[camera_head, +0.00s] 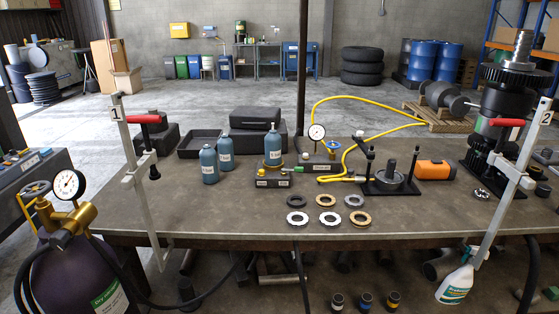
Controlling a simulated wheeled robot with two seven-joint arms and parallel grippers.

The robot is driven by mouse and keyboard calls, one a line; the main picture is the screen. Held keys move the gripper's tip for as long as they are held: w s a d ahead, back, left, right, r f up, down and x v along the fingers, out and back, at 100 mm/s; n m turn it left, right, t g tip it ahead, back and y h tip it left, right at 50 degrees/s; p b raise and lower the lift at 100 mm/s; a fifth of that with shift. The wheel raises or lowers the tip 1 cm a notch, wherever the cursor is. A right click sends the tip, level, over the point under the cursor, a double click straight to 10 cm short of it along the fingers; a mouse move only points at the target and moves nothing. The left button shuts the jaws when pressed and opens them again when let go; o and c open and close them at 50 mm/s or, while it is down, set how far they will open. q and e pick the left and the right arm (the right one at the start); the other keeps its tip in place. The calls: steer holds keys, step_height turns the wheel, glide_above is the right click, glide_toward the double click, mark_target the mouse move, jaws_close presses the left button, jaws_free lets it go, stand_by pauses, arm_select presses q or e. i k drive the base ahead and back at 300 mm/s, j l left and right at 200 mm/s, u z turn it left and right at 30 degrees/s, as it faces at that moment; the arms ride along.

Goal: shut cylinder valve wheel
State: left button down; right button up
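A dark gas cylinder (75,275) with a white and green label stands at the front left, partly cut off by the frame's lower edge. Its brass valve body (72,220) is on top. A small round valve wheel (37,188) sits at the upper left of this brass part. I cannot tell from this view whether the valve is open or shut. A white-faced pressure gauge (68,184) stands just right of the wheel, and a black hose runs from the fitting. Neither of my grippers is in view.
The workbench (225,222) carries blue bottles (272,150), several rings (326,200), a gauge stand with a blue wheel (331,147), and a gear stack (500,110). Bar clamp 1 (140,180) rises at the bench's left, near the cylinder; clamp 2 (512,165) is at the right.

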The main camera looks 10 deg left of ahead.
mark_target(34, 190)
steer(key=i+l+u, duration=0.2)
steer(key=u, duration=1.55)
